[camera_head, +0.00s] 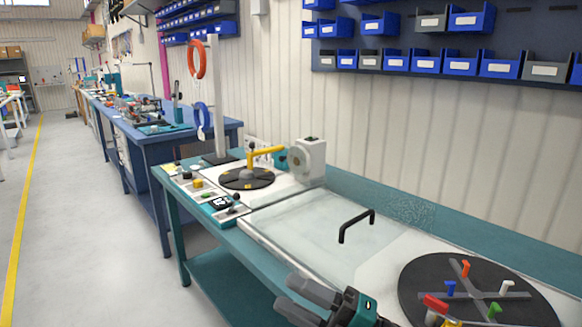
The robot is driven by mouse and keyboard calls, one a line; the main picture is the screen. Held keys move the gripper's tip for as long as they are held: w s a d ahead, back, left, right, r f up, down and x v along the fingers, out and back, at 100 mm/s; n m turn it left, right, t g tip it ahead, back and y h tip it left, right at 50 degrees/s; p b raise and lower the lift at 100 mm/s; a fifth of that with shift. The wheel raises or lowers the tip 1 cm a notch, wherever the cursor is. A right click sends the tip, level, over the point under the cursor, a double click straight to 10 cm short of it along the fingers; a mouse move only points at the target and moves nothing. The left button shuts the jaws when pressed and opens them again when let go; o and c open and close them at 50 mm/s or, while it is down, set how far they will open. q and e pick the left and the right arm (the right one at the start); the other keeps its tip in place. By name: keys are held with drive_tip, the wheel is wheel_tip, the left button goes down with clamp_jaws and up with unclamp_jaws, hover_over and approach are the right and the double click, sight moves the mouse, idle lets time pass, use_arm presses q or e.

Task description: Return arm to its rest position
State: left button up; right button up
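My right gripper (284,293) is at the bottom of the view, its two grey fingers pointing left and spread apart with nothing seen between them. It is in front of the teal bench's near edge, left of the large black turntable. A yellow arm (266,151) stands over a smaller black disc (240,182) farther back on the bench, well away from my gripper. My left gripper is not in view.
A clear cover with a black handle (356,222) lies mid-bench. The large black turntable (414,279) carries coloured pegs at the right. A control panel (214,203) sits at the bench's left end. Post with orange ring (196,60) behind. Floor (85,230) at left is clear.

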drive_tip(key=s+d+f+m+t+h, duration=0.2)
drive_tip(key=d+f+m+t+h, duration=0.95)
drive_tip(key=m, duration=0.75)
drive_tip(key=s+d+f+m+g+h, duration=0.2)
drive_tip(key=s+f+m+g+h, duration=0.1)
drive_tip(key=s+f, duration=0.3)
drive_tip(key=s+d+f+m+g+h+p, duration=0.1)
drive_tip(key=s+d+f+m+g+h, duration=0.2)
drive_tip(key=f, duration=0.6)
drive_tip(key=s+m+g+h, duration=0.1)
drive_tip(key=s+m+g, duration=0.1)
drive_tip(key=s, duration=0.1)
drive_tip(key=shift+r+g, duration=0.1)
drive_tip(key=shift+g, duration=0.15)
